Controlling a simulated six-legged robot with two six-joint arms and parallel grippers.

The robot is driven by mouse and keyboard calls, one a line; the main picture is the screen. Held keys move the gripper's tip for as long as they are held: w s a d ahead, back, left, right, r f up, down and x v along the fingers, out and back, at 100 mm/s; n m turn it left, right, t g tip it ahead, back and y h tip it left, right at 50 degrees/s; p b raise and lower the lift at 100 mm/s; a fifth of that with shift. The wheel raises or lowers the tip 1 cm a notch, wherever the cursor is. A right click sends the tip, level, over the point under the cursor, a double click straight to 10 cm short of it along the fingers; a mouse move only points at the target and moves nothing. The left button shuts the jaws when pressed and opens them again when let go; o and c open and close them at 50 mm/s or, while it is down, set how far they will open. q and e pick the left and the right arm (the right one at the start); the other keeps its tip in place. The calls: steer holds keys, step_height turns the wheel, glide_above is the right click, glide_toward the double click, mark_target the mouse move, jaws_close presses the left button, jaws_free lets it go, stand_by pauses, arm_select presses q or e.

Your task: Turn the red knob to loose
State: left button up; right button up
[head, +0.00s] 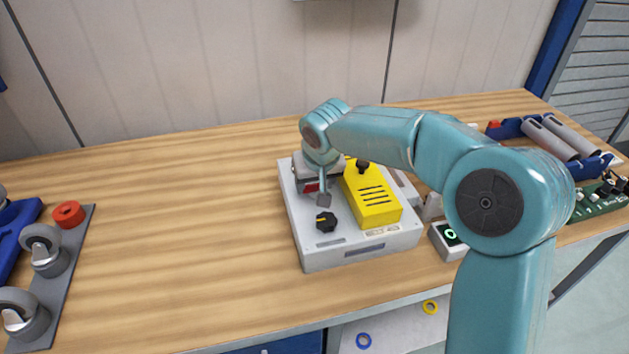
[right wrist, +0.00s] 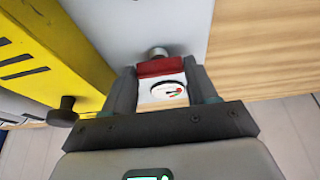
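A pale grey box (head: 312,250) sits on the wooden bench, with a yellow block (head: 371,195) and a black knob (head: 326,222) on top. My right gripper (right wrist: 161,72) reaches down over the box's left rear part. In the right wrist view its two fingers stand on either side of a red part (right wrist: 160,66), which looks like the red knob, with no gap visible. In the head view only a bit of red (head: 311,187) shows below the gripper. My left gripper is not in view.
The yellow block stands close beside the right gripper, with a second black knob (head: 363,166) at its back. A small box with a green ring (head: 448,239) is to the right. Casters (head: 46,252) and a red ring (head: 68,214) lie far left. The bench between is clear.

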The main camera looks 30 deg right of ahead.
steer(key=shift+n, duration=0.3)
steer(key=n+y+p, duration=0.1)
steer(key=n+p, duration=0.1)
steer(key=n, duration=0.1)
steer(key=shift+d+r+n+y+p, duration=0.15)
steer(key=shift+n+y+p, duration=0.15)
steer(key=shift+y+p, duration=0.1)
steer(key=n+y+p, duration=0.1)
steer(key=n, duration=0.1)
steer(key=shift+n, duration=0.4)
steer(key=n+y, duration=0.1)
steer(key=n, duration=0.2)
steer(key=n+g+y+p, duration=0.1)
steer(key=n, duration=0.2)
steer(key=shift+w+d+g, duration=0.15)
steer(key=shift+w+g, duration=0.05)
steer(key=shift+g, duration=0.1)
steer(key=shift+f+n+g+y+p, duration=0.15)
steer(key=shift+n+g+p, duration=0.25)
steer(key=shift+n, duration=0.8)
steer(key=shift+f+n+g+y+p, duration=0.1)
steer(key=shift+n+g+y+p, duration=0.25)
steer(key=shift+n, duration=0.85)
steer(key=o, duration=1.1)
steer(key=shift+c, duration=0.2)
steer(key=shift+w, duration=0.1)
